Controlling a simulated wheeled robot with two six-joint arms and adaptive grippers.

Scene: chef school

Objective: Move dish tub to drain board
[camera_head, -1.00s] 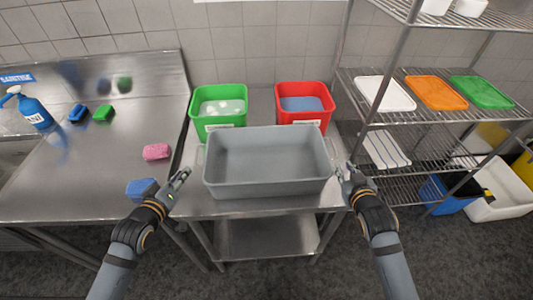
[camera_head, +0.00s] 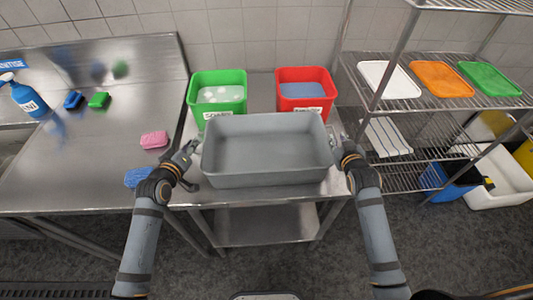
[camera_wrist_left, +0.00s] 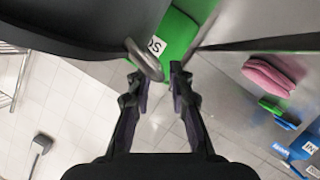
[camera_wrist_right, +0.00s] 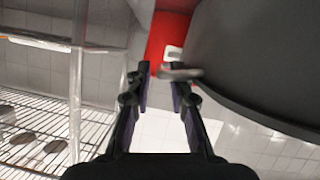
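The grey dish tub (camera_head: 267,178) stands upright and looks empty on a steel table (camera_head: 180,200) in the head view. A steel counter (camera_head: 80,190), likely the drain board, is to its left. My left gripper (camera_head: 190,152) is at the tub's left end; in the left wrist view its fingers (camera_wrist_left: 162,76) are apart, with the tub's loop handle (camera_wrist_left: 143,58) at one fingertip. My right gripper (camera_head: 340,146) is at the tub's right end; in the right wrist view its fingers (camera_wrist_right: 160,72) are apart, with the other handle (camera_wrist_right: 182,73) overlapping one fingertip.
A green bin (camera_head: 218,78) and a red bin (camera_head: 305,78) stand close behind the tub. Pink (camera_head: 154,140) and blue (camera_head: 138,177) sponges lie near the counter's right side; brushes (camera_head: 74,99) and a spray bottle (camera_head: 29,101) are farther left. A wire shelf (camera_head: 420,130) stands right.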

